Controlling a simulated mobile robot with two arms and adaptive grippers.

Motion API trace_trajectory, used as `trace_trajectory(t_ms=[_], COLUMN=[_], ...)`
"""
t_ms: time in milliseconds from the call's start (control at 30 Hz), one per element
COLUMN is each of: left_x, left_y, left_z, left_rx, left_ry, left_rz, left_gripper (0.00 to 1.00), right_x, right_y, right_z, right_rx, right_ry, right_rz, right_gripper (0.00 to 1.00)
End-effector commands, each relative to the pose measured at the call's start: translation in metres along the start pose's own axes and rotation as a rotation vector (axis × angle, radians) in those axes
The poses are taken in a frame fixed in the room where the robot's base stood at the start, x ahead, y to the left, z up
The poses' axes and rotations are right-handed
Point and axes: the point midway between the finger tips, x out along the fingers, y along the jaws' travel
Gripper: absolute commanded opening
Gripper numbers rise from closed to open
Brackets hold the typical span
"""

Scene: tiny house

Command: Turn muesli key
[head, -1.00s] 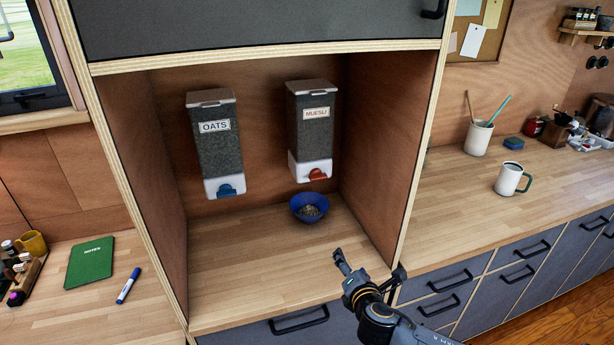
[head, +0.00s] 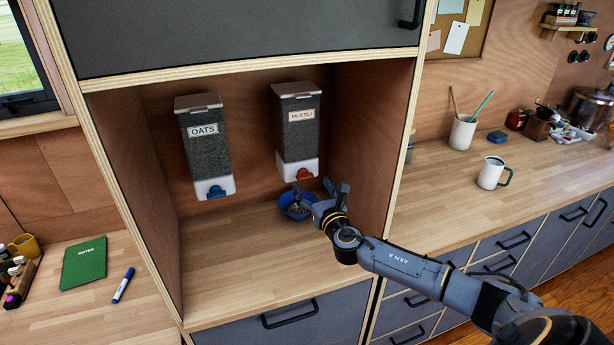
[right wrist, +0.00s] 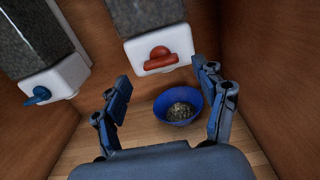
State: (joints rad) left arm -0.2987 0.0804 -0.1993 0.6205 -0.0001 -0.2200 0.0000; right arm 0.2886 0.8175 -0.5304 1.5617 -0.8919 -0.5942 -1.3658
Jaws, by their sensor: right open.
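The muesli dispenser (head: 298,122) hangs on the back wall of the niche. Its red key (head: 303,175) is at the bottom of its white base; the key also shows in the right wrist view (right wrist: 160,55). A blue bowl (head: 292,211) with some muesli in it stands below; it also shows in the right wrist view (right wrist: 178,104). My right gripper (head: 322,190) is open and empty, in front of and below the key, apart from it. In the right wrist view its fingers (right wrist: 162,80) spread to either side, with the key ahead between them. My left gripper is not in view.
The oats dispenser (head: 206,145) with a blue key (head: 216,191) hangs to the left. The niche's right side wall (head: 375,140) is close to my right gripper. The niche's wooden floor (head: 225,260) is clear at the left. A white mug (head: 490,174) stands on the right counter.

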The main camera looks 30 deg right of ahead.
Motion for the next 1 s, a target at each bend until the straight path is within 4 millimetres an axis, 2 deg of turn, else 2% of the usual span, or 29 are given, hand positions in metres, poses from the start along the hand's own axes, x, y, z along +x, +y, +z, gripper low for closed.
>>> trace_trajectory(t_ms=[100,300,700,733,1000], left_x=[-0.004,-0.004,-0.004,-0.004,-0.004], left_y=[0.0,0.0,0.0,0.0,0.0], left_z=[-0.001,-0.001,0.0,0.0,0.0], left_rx=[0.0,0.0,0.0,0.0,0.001], left_ry=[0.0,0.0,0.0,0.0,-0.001], left_rz=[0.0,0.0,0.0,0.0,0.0], left_gripper=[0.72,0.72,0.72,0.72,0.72], right_x=[0.02,0.04,0.046,0.046,0.046], right_y=[0.0,0.0,0.0,0.0,0.0], right_z=[0.002,0.0,-0.001,-0.001,0.0], right_rx=[0.002,0.001,0.001,0.001,0.001], right_ry=[-0.001,-0.001,0.001,0.001,0.001], right_rz=[-0.001,-0.001,0.001,0.0,0.0], right_gripper=[0.72,0.72,0.72,0.7,0.17])
